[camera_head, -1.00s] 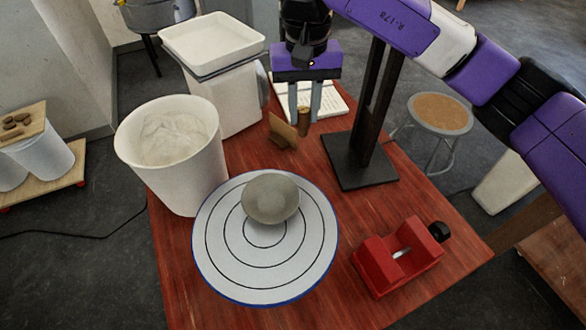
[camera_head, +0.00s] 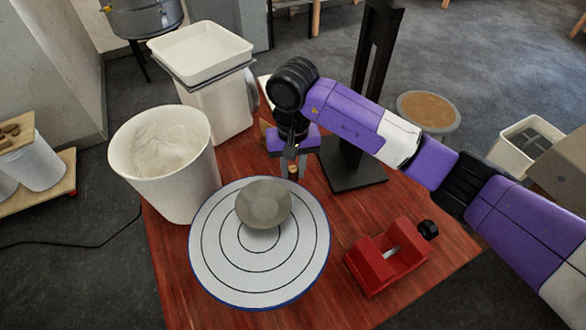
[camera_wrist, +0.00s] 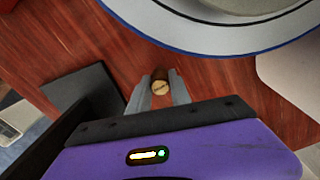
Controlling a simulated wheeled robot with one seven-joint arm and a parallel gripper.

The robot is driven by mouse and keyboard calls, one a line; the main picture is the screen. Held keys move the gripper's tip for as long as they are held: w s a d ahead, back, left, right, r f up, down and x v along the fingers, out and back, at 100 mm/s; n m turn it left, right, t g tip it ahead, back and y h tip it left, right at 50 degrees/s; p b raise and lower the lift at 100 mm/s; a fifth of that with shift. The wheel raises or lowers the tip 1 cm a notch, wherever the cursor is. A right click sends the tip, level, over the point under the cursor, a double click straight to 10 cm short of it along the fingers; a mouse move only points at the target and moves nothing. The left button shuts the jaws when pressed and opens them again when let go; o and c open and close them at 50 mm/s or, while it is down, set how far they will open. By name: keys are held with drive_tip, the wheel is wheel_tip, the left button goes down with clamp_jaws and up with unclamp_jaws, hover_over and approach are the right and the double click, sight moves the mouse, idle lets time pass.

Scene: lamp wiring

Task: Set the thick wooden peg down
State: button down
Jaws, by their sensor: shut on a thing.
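The thick wooden peg (camera_wrist: 160,84) is between the two fingers of my gripper (camera_wrist: 160,92) in the wrist view, its pale round end facing the camera. In the head view, my gripper (camera_head: 290,172) is over the red-brown table, just behind the round white disc, with the peg (camera_head: 293,170) showing as a small brown piece between the fingers. The fingers are shut on the peg. I cannot tell whether the peg's lower end touches the table.
The blue-rimmed disc (camera_head: 220,262) carries a grey bowl-like lump (camera_head: 264,204). A white bucket (camera_head: 165,165) stands left, a dark post stand (camera_head: 350,172) close right, a red clamp-like block (camera_head: 388,256) at front right. Bare table (camera_head: 325,215) lies between disc and stand.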

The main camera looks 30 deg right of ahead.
drive_tip(key=shift+f, duration=0.35)
drive_tip(key=shift+f, duration=0.15)
drive_tip(key=c, duration=1.2)
unclamp_jaws()
